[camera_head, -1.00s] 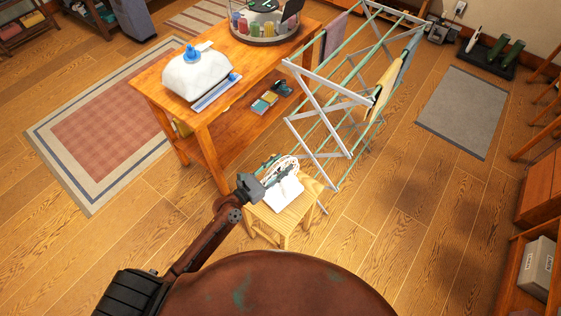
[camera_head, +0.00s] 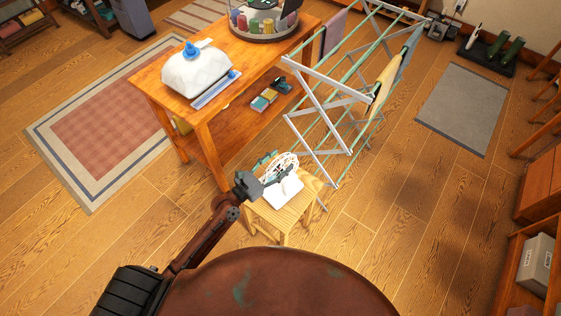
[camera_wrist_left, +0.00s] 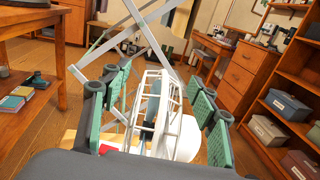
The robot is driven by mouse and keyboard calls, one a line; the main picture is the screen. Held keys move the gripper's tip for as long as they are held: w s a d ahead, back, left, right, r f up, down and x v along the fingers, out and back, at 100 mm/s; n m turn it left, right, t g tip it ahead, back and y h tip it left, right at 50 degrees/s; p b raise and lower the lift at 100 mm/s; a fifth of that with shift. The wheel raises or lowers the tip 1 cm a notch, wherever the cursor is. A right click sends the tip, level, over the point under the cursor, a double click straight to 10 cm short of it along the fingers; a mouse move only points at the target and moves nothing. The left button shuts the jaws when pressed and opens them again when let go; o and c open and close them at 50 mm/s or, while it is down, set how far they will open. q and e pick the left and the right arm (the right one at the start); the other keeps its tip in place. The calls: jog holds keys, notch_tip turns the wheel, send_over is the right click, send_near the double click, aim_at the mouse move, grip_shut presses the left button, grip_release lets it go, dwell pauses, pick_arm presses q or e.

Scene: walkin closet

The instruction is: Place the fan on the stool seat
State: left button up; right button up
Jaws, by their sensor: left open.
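The fan (camera_head: 281,168) has a white wire cage and a white base, and stands on the light wooden stool (camera_head: 297,215). In the left wrist view the fan's cage (camera_wrist_left: 152,112) is between my finger pads, with a white rounded part to its right. My left gripper (camera_head: 267,169) is at the fan's left side, low over the stool. Its green pads are spread apart, one on each side of the cage. My gripper partly hides the fan in the head view. My right gripper is not in view.
A folding drying rack (camera_head: 330,100) with cloths stands just behind the stool. A wooden table (camera_head: 207,122) holding a white bag-like object (camera_head: 197,72) is at the left back. Open floor lies right of the stool, with a grey mat (camera_head: 462,110) further off.

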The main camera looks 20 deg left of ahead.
pick_arm(q)
jog(key=b+v, duration=0.1)
jog(key=v, duration=0.4)
jog(key=b+v, duration=0.1)
jog(key=v, duration=0.4)
jog(key=shift+f, duration=0.25)
jog(key=shift+s+a+r+b, duration=0.25)
jog(key=shift+s+a+b, duration=0.15)
jog(key=shift+s, duration=0.2)
jog(key=shift+d, duration=0.1)
